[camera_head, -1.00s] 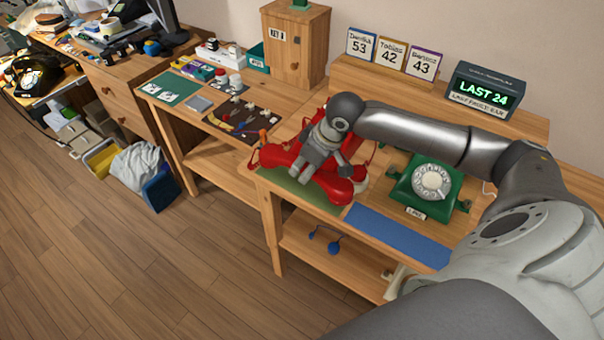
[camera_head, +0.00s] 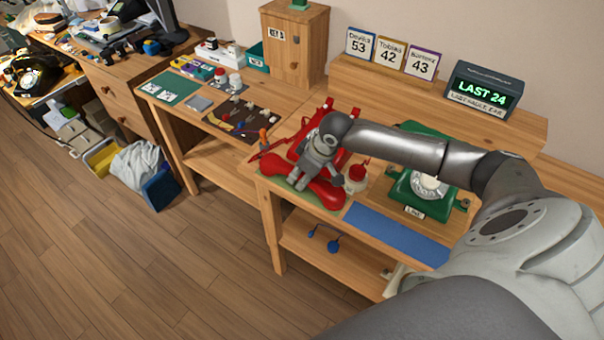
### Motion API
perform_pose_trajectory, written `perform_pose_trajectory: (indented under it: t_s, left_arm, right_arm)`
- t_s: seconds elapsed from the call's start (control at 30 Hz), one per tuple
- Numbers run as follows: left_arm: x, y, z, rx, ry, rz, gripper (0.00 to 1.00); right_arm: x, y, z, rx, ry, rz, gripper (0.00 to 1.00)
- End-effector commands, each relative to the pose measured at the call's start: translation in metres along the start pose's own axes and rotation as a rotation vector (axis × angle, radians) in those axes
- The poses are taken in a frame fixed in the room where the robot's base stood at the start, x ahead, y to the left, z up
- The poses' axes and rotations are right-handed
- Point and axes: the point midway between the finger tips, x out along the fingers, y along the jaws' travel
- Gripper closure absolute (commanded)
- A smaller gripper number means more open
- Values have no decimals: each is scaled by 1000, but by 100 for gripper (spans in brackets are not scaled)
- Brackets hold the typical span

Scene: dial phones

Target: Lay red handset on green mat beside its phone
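The red handset (camera_head: 325,194) lies low over the green mat (camera_head: 284,182) at the front edge of the wooden table; it covers most of the mat. Whether its whole length touches the mat I cannot tell. My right gripper (camera_head: 316,178) is over the middle of the handset and appears shut on it; the fingertips are partly hidden. The red phone (camera_head: 324,110) stands behind the gripper, largely hidden by my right wrist. My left gripper is not in view.
A green dial phone (camera_head: 428,203) stands to the right, partly behind my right arm. A blue mat (camera_head: 397,233) in front of it is bare. A small white item with a red top (camera_head: 355,180) stands close right of my gripper. A dark tray (camera_head: 240,117) with small parts lies left.

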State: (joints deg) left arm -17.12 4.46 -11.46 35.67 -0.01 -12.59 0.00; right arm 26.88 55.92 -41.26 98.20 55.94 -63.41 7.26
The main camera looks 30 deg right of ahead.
Motion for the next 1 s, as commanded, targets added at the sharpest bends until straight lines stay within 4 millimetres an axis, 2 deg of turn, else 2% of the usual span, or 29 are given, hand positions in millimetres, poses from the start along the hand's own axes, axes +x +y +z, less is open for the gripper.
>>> perform_pose_trajectory:
  t_s: [0.03, 0.13, 0.17, 0.47, 0.57, 0.67, 1.0]
  left_arm:
    - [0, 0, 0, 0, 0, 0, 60]
    - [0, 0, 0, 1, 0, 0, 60]
    - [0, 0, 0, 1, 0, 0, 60]
    - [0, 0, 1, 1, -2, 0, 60]
    - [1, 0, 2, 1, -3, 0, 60]
    - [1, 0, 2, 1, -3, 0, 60]
    - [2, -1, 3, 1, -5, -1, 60]
  right_arm:
    - [0, 0, 0, 0, 0, 0, 64]
    - [0, 0, 0, 0, 0, 0, 51]
    - [0, 0, 0, 0, 0, 0, 50]
    - [-1, 0, -1, 0, 0, 0, 50]
    - [-8, 0, -2, 0, 1, 0, 50]
    - [-24, 1, -2, -1, 1, 2, 50]
    - [-95, 1, -1, -1, 0, 2, 50]
